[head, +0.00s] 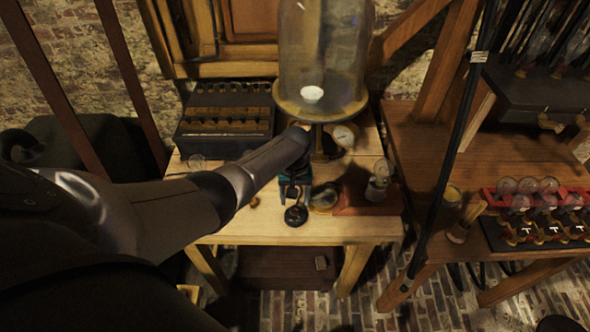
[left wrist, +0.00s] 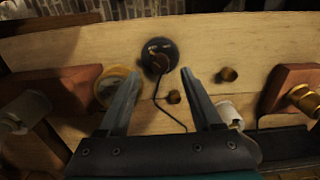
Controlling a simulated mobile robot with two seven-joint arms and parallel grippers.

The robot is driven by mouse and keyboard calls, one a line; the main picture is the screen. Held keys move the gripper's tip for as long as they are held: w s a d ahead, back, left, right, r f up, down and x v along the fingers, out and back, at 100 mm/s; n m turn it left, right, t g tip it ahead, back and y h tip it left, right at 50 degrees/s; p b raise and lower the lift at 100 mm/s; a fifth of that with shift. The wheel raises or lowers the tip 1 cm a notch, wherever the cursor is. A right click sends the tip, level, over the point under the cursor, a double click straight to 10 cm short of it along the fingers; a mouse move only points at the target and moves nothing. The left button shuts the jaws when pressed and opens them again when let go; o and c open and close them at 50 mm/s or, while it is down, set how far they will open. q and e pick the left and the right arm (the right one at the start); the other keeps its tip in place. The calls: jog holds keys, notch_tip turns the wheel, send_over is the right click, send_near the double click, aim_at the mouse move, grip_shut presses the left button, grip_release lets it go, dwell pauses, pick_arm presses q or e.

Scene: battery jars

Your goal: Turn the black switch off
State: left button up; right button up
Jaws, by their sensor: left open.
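The black switch (head: 296,215) is a small round black base on the pale wooden table (head: 330,230), near its front edge. In the left wrist view the switch (left wrist: 158,57) shows a brass-coloured part on top, and a thin black wire runs from it. I cannot tell its lever position. My left gripper (head: 294,194) is above the table, just behind the switch in the head view. In the left wrist view its fingers (left wrist: 160,76) are apart and empty, with the switch just beyond the tips. My right gripper is not in view.
A glass bell jar (head: 323,50) stands behind my left gripper. A lamp on a reddish wooden base (head: 365,202) and a yellow-rimmed round dish (left wrist: 106,90) flank the switch. A dark box (head: 226,128) sits at back left. A bench with bulbs (head: 430,150) stands right.

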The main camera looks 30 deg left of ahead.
aim_at(295, 209)
pick_arm(q)
notch_tip(295, 209, up, 11)
jog(key=p, duration=0.2)
jog(key=shift+p, duration=0.4)
jog(key=shift+s, duration=0.1)
